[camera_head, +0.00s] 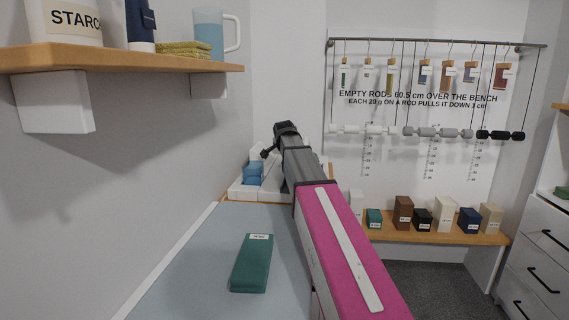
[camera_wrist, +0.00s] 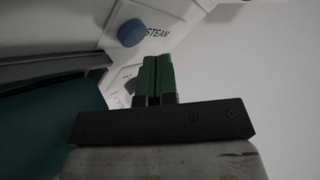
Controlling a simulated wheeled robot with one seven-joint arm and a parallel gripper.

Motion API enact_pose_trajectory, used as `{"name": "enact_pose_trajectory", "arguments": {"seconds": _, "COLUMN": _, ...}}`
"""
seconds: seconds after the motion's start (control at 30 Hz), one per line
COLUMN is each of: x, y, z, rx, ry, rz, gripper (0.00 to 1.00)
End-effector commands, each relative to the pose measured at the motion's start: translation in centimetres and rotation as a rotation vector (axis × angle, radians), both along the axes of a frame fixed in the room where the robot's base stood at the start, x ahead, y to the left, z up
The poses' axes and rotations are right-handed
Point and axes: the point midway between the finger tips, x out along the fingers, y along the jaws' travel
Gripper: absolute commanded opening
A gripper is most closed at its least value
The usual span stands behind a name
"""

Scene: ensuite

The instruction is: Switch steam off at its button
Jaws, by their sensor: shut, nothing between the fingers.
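The steam button is a round blue knob (camera_wrist: 131,32) on a white panel, beside the printed word STEAM, in the upper part of the wrist view. My gripper (camera_wrist: 157,60) is shut and empty, its two dark green fingers together. Its fingertips are just below and to the right of the button in the picture, and appear apart from it. In the head view a white unit with blue parts (camera_head: 253,174) stands at the far end of the board, partly hidden by my arm. I cannot make out the button or my fingertips in the head view.
A teal block (camera_head: 251,263) lies on the pale blue board (camera_head: 190,270). A wooden shelf (camera_head: 110,60) with a jug and other items juts from the left wall. A low shelf (camera_head: 400,235) with several blocks stands under hanging rods. White drawers (camera_head: 545,245) are at right.

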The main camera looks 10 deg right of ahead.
Motion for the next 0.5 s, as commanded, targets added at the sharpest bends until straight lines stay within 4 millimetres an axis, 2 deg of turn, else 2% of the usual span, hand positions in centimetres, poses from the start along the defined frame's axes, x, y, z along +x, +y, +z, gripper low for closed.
{"name": "enact_pose_trajectory", "arguments": {"seconds": 0.17, "x": 0.0, "y": 0.0, "z": 0.6, "rx": 0.0, "ry": -0.001, "rz": 0.0, "gripper": 0.0}}
{"name": "enact_pose_trajectory", "arguments": {"seconds": 0.5, "x": 0.1, "y": 0.0, "z": 3.4, "rx": 0.0, "ry": -0.001, "rz": 0.0, "gripper": 0.0}}
